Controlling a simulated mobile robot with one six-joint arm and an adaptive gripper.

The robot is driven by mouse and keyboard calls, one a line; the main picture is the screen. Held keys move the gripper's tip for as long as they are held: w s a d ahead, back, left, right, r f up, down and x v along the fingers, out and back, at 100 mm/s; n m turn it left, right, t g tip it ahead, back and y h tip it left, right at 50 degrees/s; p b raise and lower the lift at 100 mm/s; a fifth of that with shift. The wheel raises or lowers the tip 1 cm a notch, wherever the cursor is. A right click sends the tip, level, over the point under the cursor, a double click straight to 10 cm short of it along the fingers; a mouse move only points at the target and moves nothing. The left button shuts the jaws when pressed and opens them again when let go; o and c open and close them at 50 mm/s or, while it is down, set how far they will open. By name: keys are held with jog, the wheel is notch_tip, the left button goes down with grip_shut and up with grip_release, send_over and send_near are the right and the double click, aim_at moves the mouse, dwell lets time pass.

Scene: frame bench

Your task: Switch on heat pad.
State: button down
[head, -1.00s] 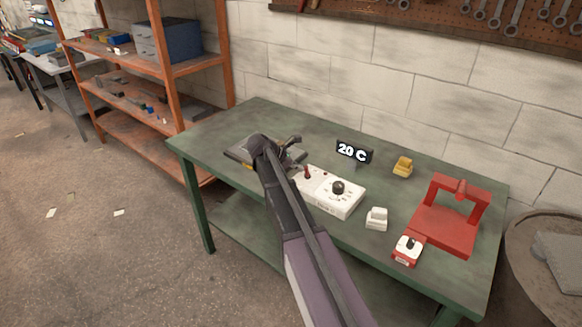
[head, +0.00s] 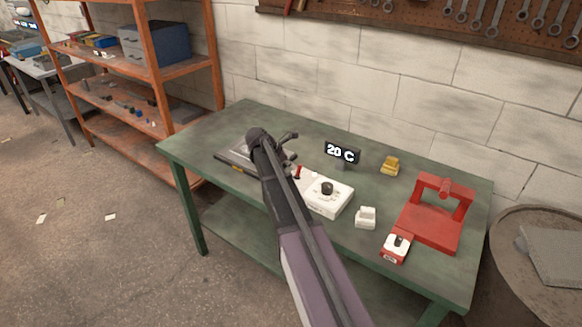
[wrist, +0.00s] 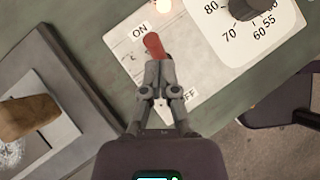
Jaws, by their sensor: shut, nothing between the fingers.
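The white control box (head: 328,197) stands on the green bench and carries a dark knob (head: 327,188) and a red lever (head: 297,172). In the wrist view the red lever (wrist: 154,46) leans toward the ON label; the OFF label is partly hidden behind my fingers. A small lamp (wrist: 163,5) at the top edge glows pale. My gripper (wrist: 161,68) is shut and empty, its tips at the lever; I cannot tell whether they touch. The heat pad (wrist: 78,85), a dark plate, lies left of the box. The display (head: 342,152) reads 20 C.
A brown-topped piece (wrist: 25,117) sits on the pad's pale plate. A white block (head: 366,217), a yellow piece (head: 390,166), a red frame (head: 433,220) and a red-and-white box (head: 396,248) stand to the right. Bare bench (head: 262,118) shows at the back left.

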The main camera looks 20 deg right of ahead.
jog(key=shift+r, duration=0.2)
jog(key=shift+r+p, duration=0.6)
jog(key=shift+p, duration=0.2)
jog(key=shift+a, duration=0.1)
jog(key=shift+w+a+r+p, duration=0.1)
jog(key=shift+a+r+p, duration=0.3)
jog(key=shift+a, duration=0.3)
jog(key=w+d+r+p+v, duration=0.1)
jog(key=p+v, duration=0.8)
jog(key=v, duration=0.2)
jog(key=shift+w, duration=0.3)
jog(key=shift+r, duration=0.1)
jog(key=shift+s, duration=0.1)
